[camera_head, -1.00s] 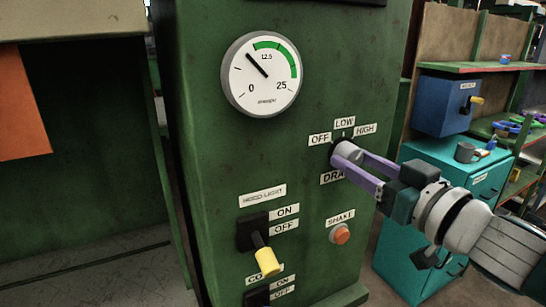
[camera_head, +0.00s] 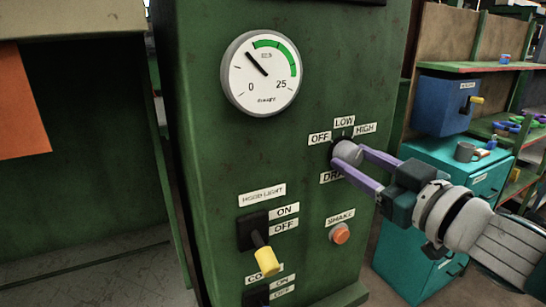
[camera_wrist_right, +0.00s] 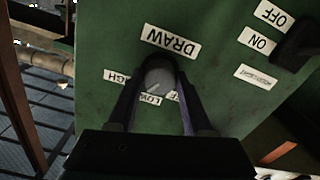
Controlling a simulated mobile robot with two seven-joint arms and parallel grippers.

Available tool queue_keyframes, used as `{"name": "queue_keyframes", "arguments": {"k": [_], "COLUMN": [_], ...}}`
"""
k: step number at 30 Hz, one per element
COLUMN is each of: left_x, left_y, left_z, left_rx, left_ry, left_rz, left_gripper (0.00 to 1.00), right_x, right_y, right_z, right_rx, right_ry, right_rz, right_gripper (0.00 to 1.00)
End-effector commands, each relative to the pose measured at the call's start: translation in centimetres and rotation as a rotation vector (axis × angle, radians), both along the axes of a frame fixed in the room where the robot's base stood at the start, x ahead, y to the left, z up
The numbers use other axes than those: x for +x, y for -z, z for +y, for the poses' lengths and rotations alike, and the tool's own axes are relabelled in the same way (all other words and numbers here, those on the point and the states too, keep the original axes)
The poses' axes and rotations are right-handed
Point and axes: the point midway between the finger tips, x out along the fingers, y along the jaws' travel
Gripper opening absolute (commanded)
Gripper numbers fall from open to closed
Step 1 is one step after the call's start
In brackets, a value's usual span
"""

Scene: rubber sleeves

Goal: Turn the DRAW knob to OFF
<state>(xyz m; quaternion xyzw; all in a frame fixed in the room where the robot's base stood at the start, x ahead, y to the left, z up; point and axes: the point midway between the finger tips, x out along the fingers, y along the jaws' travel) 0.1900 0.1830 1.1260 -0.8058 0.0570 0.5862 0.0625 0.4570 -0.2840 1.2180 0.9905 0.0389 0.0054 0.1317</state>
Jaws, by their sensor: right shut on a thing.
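The DRAW knob (camera_head: 346,153) is a grey round knob on a dark base on the green panel (camera_head: 300,160). Labels OFF (camera_head: 320,138), LOW (camera_head: 344,121) and HIGH (camera_head: 364,129) sit around its upper side. My right gripper (camera_head: 358,166) is shut on the knob, with one purple finger on each side. The right wrist view also shows the knob (camera_wrist_right: 159,76) between the fingers, partly covering the labels. The knob's pointer setting is hard to read. My left gripper is not in view.
A draught gauge (camera_head: 262,73) is above left of the knob. A yellow-handled HOOD LIGHT switch (camera_head: 266,259) and an orange SHAKE button (camera_head: 340,233) stick out below. Teal cabinets (camera_head: 410,250) and shelves stand at right.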

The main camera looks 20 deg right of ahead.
Motion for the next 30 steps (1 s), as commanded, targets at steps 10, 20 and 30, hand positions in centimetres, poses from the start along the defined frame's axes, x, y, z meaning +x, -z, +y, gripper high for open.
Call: {"name": "queue_keyframes", "arguments": {"k": [10,20,30], "left_x": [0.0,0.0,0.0], "left_y": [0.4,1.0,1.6], "left_z": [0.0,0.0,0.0], "left_rx": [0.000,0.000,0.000], "left_ry": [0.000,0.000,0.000], "left_rz": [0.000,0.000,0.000], "left_gripper": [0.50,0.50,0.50], "right_x": [0.0,0.0,0.0], "right_y": [0.1,0.1,0.1], "right_z": [-0.1,-0.1,-0.2], "right_rx": [-0.328,-0.641,-0.958], "right_ry": [0.001,0.001,0.000], "right_rz": [-0.024,-0.048,-0.072], "right_gripper": [0.00,0.00,0.00]}}
